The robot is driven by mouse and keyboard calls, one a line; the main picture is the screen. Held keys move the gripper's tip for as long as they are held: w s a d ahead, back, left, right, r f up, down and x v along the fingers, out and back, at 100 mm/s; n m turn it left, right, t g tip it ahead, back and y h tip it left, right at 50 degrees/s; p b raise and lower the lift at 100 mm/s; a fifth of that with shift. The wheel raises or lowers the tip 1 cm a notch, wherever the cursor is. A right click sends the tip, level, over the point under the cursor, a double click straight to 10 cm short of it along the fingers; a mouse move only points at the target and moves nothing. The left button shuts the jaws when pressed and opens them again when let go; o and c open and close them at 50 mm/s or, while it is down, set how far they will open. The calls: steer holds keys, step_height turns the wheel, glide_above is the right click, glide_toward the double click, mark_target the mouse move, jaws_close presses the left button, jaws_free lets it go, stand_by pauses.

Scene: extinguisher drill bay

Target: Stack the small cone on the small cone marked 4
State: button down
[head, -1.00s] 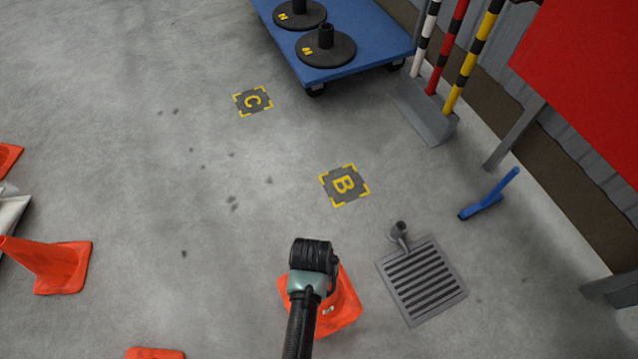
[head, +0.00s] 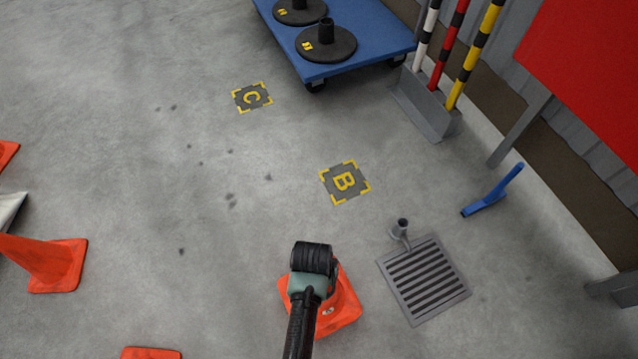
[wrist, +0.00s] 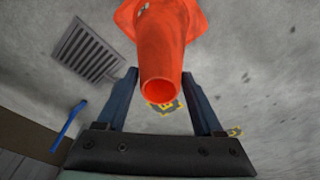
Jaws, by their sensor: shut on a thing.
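An orange small cone (wrist: 163,45) is between the two fingers of my gripper (wrist: 160,76) in the wrist view, its open tip towards the camera. My gripper is shut on it near the tip. In the head view my gripper (head: 314,268) covers most of this cone, and its orange base (head: 340,312) shows below with a small pale mark too small to read. I cannot tell whether the base touches the floor. Another orange cone (head: 52,264) stands at the left, with no number visible. An orange base edge (head: 151,353) is cut off at the bottom.
A grey floor drain (head: 424,282) lies right of my gripper. Floor marks B (head: 345,182) and C (head: 252,97) lie beyond. A blue trolley (head: 375,45), a pole rack (head: 428,108) and a blue tool (head: 492,192) are farther right. The middle floor is clear.

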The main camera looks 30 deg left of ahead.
step_height(320, 180, down, 10)
steer(key=b, duration=0.6)
steer(key=shift+r+b, duration=0.25)
steer(key=shift+b, duration=0.1)
jaws_free()
steer(key=shift+r, duration=0.1)
stand_by(0.3)
steer(key=r+p, duration=0.2)
steer(key=r, duration=0.2)
steer(key=s+r+p, duration=0.1)
steer(key=r+p, duration=0.2)
steer(key=r, duration=0.1)
steer(key=s+r+p, duration=0.1)
steer(key=r+p, duration=0.1)
steer(key=r, duration=0.3)
steer(key=shift+d, duration=0.15)
steer(key=shift+f, duration=0.1)
